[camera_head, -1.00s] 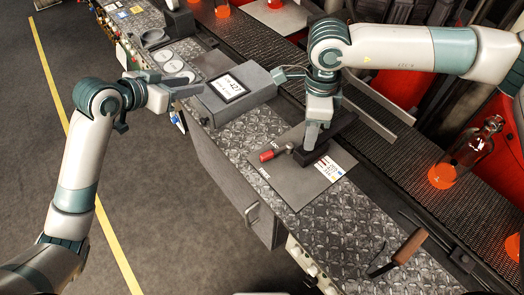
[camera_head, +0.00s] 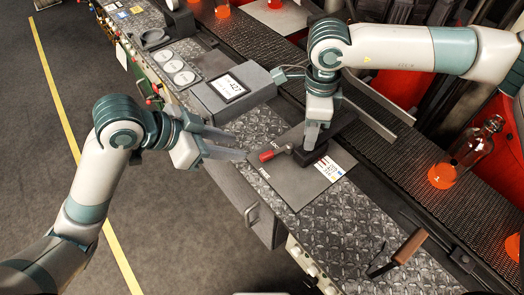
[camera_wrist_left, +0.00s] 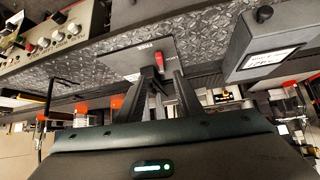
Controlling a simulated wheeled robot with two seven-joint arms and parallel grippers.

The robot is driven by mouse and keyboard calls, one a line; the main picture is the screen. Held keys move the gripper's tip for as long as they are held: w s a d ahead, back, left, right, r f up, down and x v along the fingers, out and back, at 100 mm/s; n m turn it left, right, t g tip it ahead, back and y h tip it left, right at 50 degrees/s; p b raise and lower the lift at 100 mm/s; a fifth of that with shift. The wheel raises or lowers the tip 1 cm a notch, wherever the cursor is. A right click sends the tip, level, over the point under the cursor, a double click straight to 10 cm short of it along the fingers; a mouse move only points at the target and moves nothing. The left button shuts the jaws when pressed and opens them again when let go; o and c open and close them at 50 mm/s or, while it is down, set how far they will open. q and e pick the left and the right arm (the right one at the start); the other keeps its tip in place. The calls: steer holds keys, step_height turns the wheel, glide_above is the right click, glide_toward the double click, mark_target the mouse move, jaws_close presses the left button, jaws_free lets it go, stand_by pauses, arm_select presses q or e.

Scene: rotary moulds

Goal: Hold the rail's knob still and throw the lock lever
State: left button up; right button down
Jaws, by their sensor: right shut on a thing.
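The lock lever (camera_head: 270,154) has a red handle and sticks out to the left from a dark block on a grey plate (camera_head: 290,184). My left gripper (camera_head: 246,149) is open, its fingertips pointing at the lever's red end and just short of it. In the left wrist view the red lever (camera_wrist_left: 160,61) shows ahead, roughly between the two fingers (camera_wrist_left: 159,84). My right gripper (camera_head: 312,146) points down and is shut on the rail's knob, which its fingers hide.
A grey box with a display (camera_head: 230,88) stands left of the plate. A crank with a brown handle (camera_head: 410,247) is at the lower right. The floor left of the bench is clear.

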mark_target(267, 154)
arm_select(q)
steer(key=x, duration=1.1)
steer(key=shift+w+d+f, duration=0.15)
steer(key=shift+d+f, duration=0.05)
steer(key=shift+f, duration=0.05)
jaws_close()
